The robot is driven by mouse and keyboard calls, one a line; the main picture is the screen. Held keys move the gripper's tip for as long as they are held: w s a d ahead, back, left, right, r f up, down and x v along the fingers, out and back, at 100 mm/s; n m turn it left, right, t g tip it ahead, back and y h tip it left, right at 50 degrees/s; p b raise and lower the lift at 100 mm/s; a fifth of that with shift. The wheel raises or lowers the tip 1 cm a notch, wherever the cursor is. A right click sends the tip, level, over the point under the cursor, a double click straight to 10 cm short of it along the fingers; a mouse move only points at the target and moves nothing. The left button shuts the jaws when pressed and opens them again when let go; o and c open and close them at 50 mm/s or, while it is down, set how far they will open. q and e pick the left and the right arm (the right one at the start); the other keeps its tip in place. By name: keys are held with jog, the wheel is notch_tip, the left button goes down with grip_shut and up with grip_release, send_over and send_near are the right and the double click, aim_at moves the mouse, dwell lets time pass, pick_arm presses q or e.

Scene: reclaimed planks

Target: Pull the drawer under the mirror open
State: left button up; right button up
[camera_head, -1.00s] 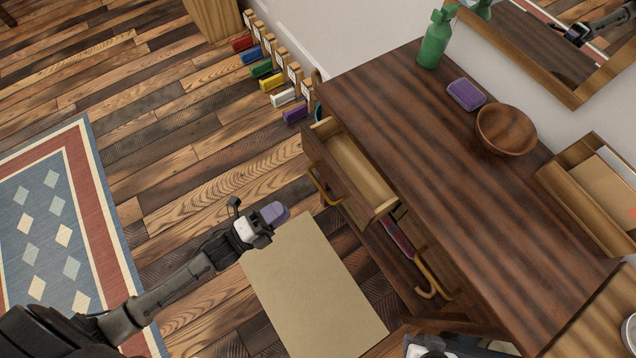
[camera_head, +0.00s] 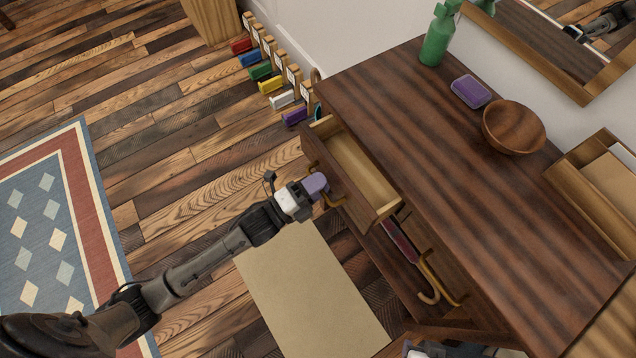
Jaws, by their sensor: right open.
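The dark wooden console (camera_head: 400,120) stands against the wall under the wood-framed mirror (camera_head: 545,55). Its drawer (camera_head: 352,160) is pulled partly out; its pale inside shows and looks empty. The drawer's brass handle (camera_head: 334,203) is partly hidden by my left gripper (camera_head: 318,186). This gripper's purple tip is at the handle; I cannot tell whether it touches or grips it, nor how its jaws stand. My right gripper (camera_head: 428,350) shows only in part at the bottom edge, below the console's front, away from the drawer.
A green spray bottle (camera_head: 437,42), purple sponge (camera_head: 470,92), wooden bowl (camera_head: 513,127) and wooden tray (camera_head: 590,205) are on top. A beige mat (camera_head: 310,290) lies on the plank floor. Coloured blocks (camera_head: 270,86) line the wall.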

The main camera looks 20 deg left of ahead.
pick_arm(q)
grip_shut()
pick_arm(e)
jog(key=shift+d, duration=0.15)
dwell(0.4)
